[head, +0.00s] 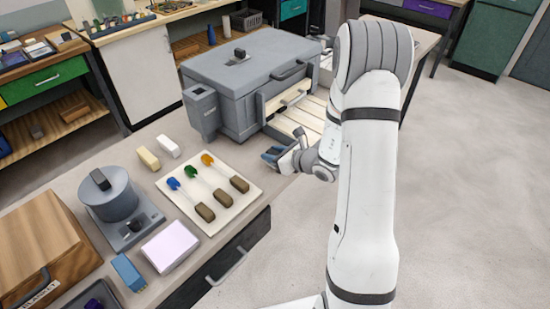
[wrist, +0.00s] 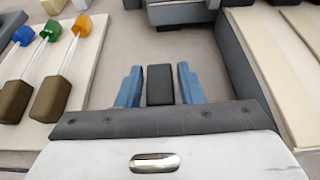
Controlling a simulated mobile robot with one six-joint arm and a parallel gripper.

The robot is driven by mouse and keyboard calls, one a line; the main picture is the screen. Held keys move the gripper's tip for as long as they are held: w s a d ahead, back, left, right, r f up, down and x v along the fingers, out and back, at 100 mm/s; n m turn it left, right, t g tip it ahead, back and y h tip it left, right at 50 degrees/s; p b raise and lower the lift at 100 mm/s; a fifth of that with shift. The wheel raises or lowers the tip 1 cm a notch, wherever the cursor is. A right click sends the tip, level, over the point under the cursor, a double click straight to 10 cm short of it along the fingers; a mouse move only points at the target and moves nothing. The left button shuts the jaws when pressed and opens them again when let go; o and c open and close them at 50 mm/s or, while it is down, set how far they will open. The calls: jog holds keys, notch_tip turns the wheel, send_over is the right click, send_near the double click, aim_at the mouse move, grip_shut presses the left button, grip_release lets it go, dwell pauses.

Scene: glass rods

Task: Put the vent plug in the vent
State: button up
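My gripper (wrist: 160,84) has blue fingers, one on each side of a dark grey block, which appears to be the vent plug (wrist: 160,88). The fingers lie close along its sides, and its lower end is hidden. In the head view, my gripper (head: 274,155) is above the bench, between the rod board and the grey kiln (head: 250,85). A grey side box (head: 201,112) stands against the kiln's left face, with a dark recess at its top that may be the vent. A small dark block (head: 239,53) sits on a plate on the kiln lid.
A cream board (head: 225,216) holds blue-, green- and orange-tipped rods with brown handles. Cream slabs (head: 300,120) lie by the kiln front. A grey pot (head: 110,200), pale block (head: 170,247) and wooden box (head: 45,245) stand nearer. The bench beneath my gripper is clear.

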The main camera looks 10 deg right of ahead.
grip_shut()
jog(key=shift+r, duration=0.1)
